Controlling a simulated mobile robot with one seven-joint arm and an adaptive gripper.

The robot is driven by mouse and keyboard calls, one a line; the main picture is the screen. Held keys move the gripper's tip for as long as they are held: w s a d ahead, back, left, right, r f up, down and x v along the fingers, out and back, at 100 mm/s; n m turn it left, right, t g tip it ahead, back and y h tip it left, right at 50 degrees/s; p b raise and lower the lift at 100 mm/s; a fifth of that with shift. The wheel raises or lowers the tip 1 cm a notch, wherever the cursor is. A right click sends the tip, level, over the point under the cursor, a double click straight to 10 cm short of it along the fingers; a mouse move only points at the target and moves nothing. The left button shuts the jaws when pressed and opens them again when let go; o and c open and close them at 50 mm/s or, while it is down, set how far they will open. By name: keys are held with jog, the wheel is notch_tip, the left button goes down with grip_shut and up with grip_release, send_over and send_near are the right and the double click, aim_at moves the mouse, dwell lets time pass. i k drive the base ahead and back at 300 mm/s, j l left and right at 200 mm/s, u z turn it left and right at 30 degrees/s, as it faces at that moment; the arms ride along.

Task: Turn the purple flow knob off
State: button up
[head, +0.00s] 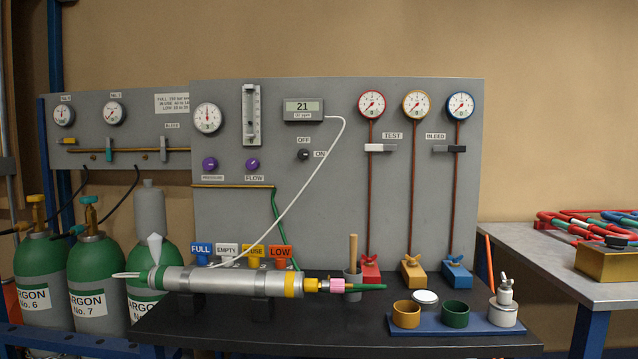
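The purple flow knob (252,165) is on the grey upright panel, just above a label reading FLOW. It sits below a clear vertical flow tube (251,115). I cannot tell from its shape which way it is turned. A second purple knob (210,164) is to its left, above a label that seems to read PRESSURE. My gripper is not in view, and nothing touches either knob.
A silver cylinder (228,281) lies across black supports on the dark bench, below the knobs. A white hose (290,180) runs from the display box (304,109) down to it. Green ARGON cylinders (95,262) stand at left. Small cups (406,313) sit front right.

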aim_at(253, 163)
jog(key=i+j+u, duration=0.25)
jog(key=i+j, duration=0.15)
jog(key=j, duration=0.2)
jog(key=i+j+u, duration=0.3)
jog(key=i+j, duration=0.2)
